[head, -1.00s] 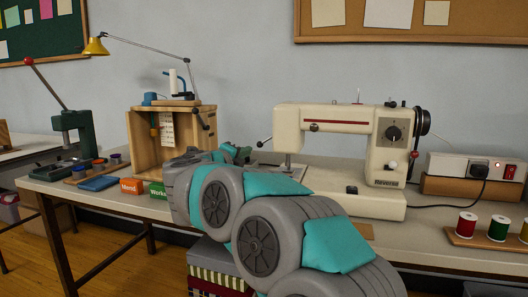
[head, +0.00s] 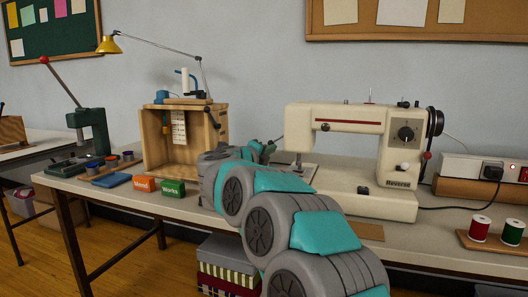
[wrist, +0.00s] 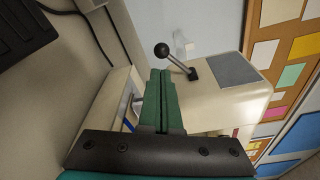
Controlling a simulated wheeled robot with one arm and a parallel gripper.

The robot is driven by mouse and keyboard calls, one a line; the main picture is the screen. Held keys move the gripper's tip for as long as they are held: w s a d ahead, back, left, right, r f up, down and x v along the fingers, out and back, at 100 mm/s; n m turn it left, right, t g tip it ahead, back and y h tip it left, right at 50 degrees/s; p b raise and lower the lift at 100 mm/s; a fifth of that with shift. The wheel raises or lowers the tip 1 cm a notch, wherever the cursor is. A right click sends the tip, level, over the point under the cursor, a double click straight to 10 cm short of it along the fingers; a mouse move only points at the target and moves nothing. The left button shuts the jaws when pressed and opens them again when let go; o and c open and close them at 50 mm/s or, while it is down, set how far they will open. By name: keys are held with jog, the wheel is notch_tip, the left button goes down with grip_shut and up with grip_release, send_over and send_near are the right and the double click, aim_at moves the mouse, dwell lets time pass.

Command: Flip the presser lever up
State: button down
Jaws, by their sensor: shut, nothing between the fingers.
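The cream sewing machine (head: 345,118) stands on the table. Its presser lever (head: 279,140) is a thin dark rod on the left end, sloping down and left from the machine. In the wrist view the lever's black ball knob (wrist: 162,49) and short rod (wrist: 180,63) show clearly, just beyond the fingertips in the picture. My gripper (wrist: 161,72) has its green fingers together, with nothing between them. In the head view my gripper (head: 267,150) is at the lever's lower end, and the knob is hard to make out there. I cannot tell whether they touch.
Orange and green blocks (head: 172,188) lie in front of the box. Thread spools (head: 480,228) and a power strip (head: 470,166) are at the right.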

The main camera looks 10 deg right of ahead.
aim_at(277, 140)
jog(key=x, duration=0.3)
jog(key=shift+w+d, duration=0.1)
